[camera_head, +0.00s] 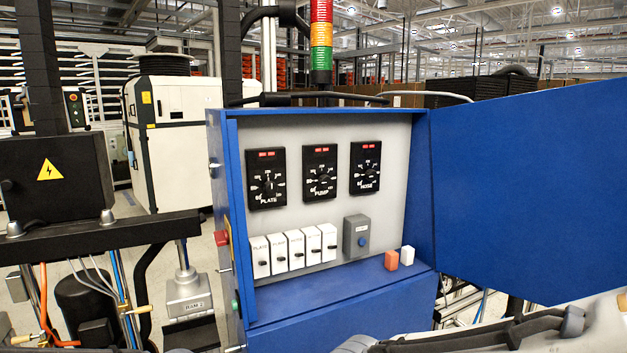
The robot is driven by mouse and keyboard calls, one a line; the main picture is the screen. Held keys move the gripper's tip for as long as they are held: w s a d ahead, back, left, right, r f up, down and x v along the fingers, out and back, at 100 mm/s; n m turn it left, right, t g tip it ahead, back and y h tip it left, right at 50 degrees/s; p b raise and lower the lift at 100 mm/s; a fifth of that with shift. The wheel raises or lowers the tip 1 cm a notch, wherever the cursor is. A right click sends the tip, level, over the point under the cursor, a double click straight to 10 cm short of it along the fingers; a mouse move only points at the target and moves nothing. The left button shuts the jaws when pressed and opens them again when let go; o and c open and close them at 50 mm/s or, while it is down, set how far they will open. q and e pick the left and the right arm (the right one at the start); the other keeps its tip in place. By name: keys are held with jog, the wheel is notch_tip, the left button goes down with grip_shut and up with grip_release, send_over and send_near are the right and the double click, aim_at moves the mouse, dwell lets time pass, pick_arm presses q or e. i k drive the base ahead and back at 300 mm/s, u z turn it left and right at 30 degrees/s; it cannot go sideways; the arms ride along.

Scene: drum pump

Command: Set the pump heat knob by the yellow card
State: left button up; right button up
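The pump heat knob (320,176) is the middle of three black dial panels on the grey back wall of an open blue cabinet (330,310). Its panel reads PUMP and has red displays on top. The pointer's exact setting is too small to read. The PLATE knob (267,182) is to its left and the HOSE knob (367,172) to its right. No yellow card is clearly visible. A dark part of my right arm (470,335) shows at the bottom right, below the cabinet; its fingertips cannot be made out. My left gripper is not in view.
An orange block (392,260) and a white block (407,256) stand on the ledge. The open blue door (530,190) blocks the right. Space before the dials is clear.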

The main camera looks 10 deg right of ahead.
aim_at(324, 180)
jog(key=z, duration=0.05)
jog(key=k, duration=0.5)
jog(key=z, duration=0.85)
jog(key=i, duration=1.1)
jog(key=u, duration=0.35)
